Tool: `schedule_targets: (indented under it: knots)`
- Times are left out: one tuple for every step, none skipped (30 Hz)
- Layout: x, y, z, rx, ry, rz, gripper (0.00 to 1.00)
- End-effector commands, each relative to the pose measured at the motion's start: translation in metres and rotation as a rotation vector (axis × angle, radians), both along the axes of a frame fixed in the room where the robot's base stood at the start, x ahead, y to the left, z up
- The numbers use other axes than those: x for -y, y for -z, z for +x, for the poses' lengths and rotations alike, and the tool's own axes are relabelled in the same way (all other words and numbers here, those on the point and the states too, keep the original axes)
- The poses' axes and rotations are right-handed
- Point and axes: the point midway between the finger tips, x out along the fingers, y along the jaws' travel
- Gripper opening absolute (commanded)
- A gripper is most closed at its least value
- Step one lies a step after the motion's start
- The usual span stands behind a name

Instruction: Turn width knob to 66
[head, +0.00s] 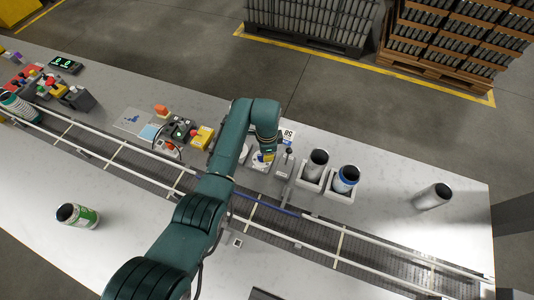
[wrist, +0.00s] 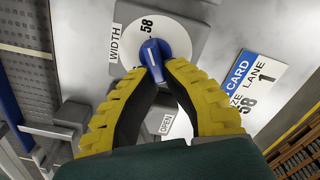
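The width knob is a blue bar-shaped handle (wrist: 152,52) on a round white dial (wrist: 180,42), next to a WIDTH label (wrist: 116,42). The number 58 shows on the dial just above the knob. My gripper (wrist: 155,70) has its yellow fingers on both sides of the knob's near end and appears closed on it. In the head view my gripper (head: 266,156) is over the white dial (head: 259,166), and the arm hides most of the knob. A size card (wrist: 252,80) for lane 1 stands beside the dial, with 58 partly readable on it.
An OPEN label (wrist: 166,124) lies near the right finger. The conveyor (head: 270,218) runs along the table in front of the dial. Two cans stand in white holders (head: 340,197) to the right, and another can (head: 432,196) lies farther right. A yellow-topped device (head: 202,137) is at left.

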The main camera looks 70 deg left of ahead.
Motion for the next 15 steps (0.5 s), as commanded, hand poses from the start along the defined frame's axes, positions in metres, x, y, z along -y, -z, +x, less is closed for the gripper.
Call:
schedule_targets:
  knots:
    - [0.0004, 0.0013, -0.0003, -0.001, 0.000, -0.001, 0.00]
    - [0.0005, 0.0014, -0.0003, -0.001, 0.000, -0.001, 0.00]
    - [0.0005, 0.0015, -0.0004, -0.001, 0.000, -0.001, 0.00]
    - [0.0005, 0.0016, -0.0004, -0.001, 0.000, -0.001, 0.00]
    - [0.0006, 0.0017, -0.0005, -0.001, 0.000, -0.001, 0.00]
    - [0.0006, 0.0017, -0.0005, -0.001, -0.002, -0.001, 0.00]
    - [0.0006, 0.0018, -0.0005, -0.001, -0.003, -0.001, 0.00]
    - [0.0005, 0.0019, -0.0004, -0.001, -0.006, -0.001, 0.00]
    - [0.0005, 0.0019, -0.0005, -0.001, -0.011, -0.001, 0.00]
    - [0.0004, 0.0019, -0.0005, -0.001, -0.016, -0.001, 0.00]
    - [0.0003, 0.0020, -0.0005, -0.001, -0.023, -0.001, 0.00]
    - [0.0001, 0.0020, -0.0004, -0.001, -0.035, -0.001, 0.00]
    - [-0.0001, 0.0020, -0.0004, -0.001, -0.045, -0.002, 0.00]
    - [-0.0003, 0.0020, -0.0003, -0.001, -0.057, -0.002, 0.00]
    - [-0.0006, 0.0020, -0.0004, -0.002, -0.075, -0.001, 0.00]
